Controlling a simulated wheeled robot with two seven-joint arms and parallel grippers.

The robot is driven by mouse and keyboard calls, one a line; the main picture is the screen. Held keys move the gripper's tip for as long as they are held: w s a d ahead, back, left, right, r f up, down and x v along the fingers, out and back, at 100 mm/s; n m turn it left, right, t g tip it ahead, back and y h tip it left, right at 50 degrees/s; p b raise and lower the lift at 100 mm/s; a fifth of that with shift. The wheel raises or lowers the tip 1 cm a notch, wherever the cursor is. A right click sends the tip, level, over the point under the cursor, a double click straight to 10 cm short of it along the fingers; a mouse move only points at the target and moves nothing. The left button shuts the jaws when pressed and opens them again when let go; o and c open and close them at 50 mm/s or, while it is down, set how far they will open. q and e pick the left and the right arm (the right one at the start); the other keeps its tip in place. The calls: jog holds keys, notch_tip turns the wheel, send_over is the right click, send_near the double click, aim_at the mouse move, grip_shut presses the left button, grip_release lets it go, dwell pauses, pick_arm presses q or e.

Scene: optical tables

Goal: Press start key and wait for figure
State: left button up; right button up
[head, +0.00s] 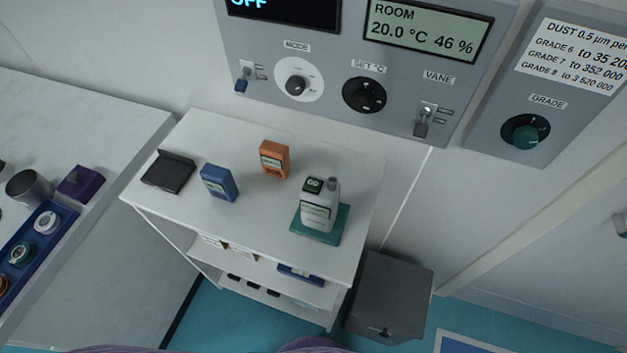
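A pale grey handheld instrument (319,208) stands on a teal base (337,230) at the right of the white shelf unit's top. Its top carries a dark green key (313,185) with pale lettering that seems to read "GO", and a short grey stub beside it. A small pale panel with dark marks is on its front; I cannot read any figure there. No key marked "start" is legible. Neither of my grippers is in view, and nothing touches the instrument.
An orange meter (274,160), a blue meter (219,183) and a black case (168,172) share the white shelf top (255,225). A grey wall panel (300,45) with knobs and switches hangs above. A dark grey bin (392,297) stands at right. The shelf's front is clear.

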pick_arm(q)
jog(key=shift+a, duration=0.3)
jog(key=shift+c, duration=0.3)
